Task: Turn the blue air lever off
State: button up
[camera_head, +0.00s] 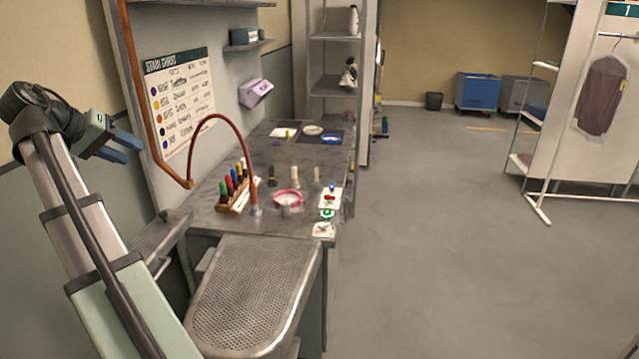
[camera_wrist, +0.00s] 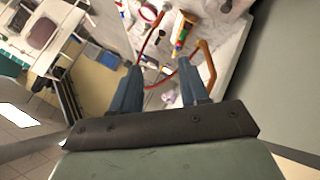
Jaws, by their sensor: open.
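A small blue lever (camera_head: 332,187) stands at the front right edge of the grey counter (camera_head: 225,215), above a red part (camera_head: 329,198) on a white plate. A green ring-shaped knob (camera_head: 327,213) is just nearer. The lever is too small to read its position. My gripper (camera_head: 131,149) is raised at the left in the head view, well away from the lever, beside the wall chart. Its blue-grey fingers are apart and empty in the wrist view (camera_wrist: 160,66). I cannot make out the blue lever for certain in the wrist view.
A red hose (camera_head: 217,116) arches over the counter from a copper pipe (camera_head: 140,90). A rack of coloured bottles (camera_head: 236,187) and a pink-rimmed bowl (camera_head: 288,198) stand left of the lever. A perforated board (camera_head: 255,290) lies in front. Floor at the right is clear.

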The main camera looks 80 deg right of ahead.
jog(key=s+d+f+m+y, duration=0.1)
jog(key=d+f, duration=0.1)
jog(key=d, duration=0.6)
jog(key=s+d+f+y, duration=0.2)
jog(key=d, duration=0.7)
jog(key=m+t+y, duration=0.4)
jog(key=y, duration=0.2)
send_over(332, 185)
notch_tip(332, 185, down, 18)
jog(key=r, duration=0.1)
notch_tip(332, 185, down, 14)
jog(key=shift+r, duration=0.2)
jog(key=shift+c, duration=0.3)
grip_shut()
